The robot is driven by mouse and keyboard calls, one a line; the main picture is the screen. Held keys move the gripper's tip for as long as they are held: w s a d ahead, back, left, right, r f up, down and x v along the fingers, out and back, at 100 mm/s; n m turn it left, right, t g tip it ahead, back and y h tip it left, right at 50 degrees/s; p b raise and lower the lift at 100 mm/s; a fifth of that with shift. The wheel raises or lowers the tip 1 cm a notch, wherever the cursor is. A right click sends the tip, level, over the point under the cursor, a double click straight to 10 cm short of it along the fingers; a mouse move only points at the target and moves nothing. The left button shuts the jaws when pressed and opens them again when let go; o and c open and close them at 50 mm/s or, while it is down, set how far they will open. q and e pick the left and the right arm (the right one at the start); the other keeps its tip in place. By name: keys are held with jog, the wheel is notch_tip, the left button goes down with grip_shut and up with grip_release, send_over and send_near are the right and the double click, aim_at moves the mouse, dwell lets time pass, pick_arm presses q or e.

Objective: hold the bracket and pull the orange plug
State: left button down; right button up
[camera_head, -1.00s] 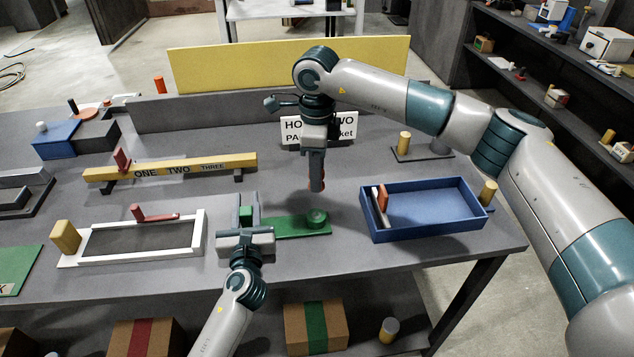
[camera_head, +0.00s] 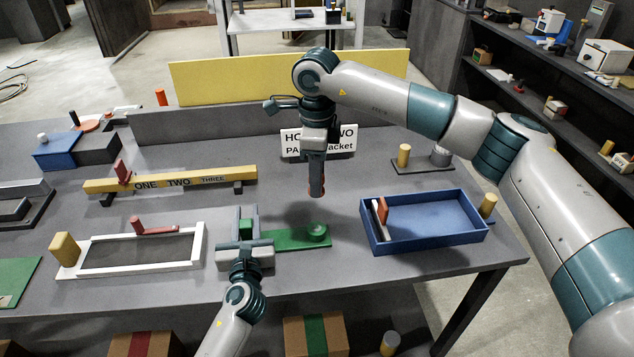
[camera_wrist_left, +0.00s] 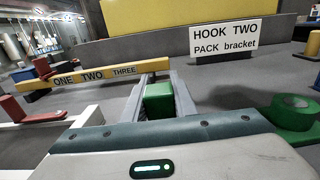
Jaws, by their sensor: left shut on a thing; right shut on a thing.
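The green bracket (camera_head: 285,241) lies on the grey table, with an upright green block at its left end and a round green boss at its right. My left gripper (camera_head: 246,215) is shut on the block, which also shows between its fingers in the left wrist view (camera_wrist_left: 159,100). My right gripper (camera_head: 316,178) points down above and behind the boss, apart from the bracket.
A blue tray (camera_head: 435,244) holding a red and a white piece stands to the right. A white frame (camera_head: 200,240) lies left of the bracket. A yellow numbered bar (camera_head: 215,178) and a "HOOK TWO" sign (camera_head: 290,142) stand behind. Table between bracket and tray is clear.

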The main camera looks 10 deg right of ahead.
pick_arm(q)
jog(key=shift+f, duration=0.2)
pick_arm(e)
jog(key=shift+r, duration=1.45)
pick_arm(q)
jog(key=c, duration=1.4)
grip_release()
jog(key=shift+o, duration=0.2)
jog(key=shift+r, duration=0.1)
jog(key=s, duration=1.2)
pick_arm(e)
jog(key=shift+f, duration=0.1)
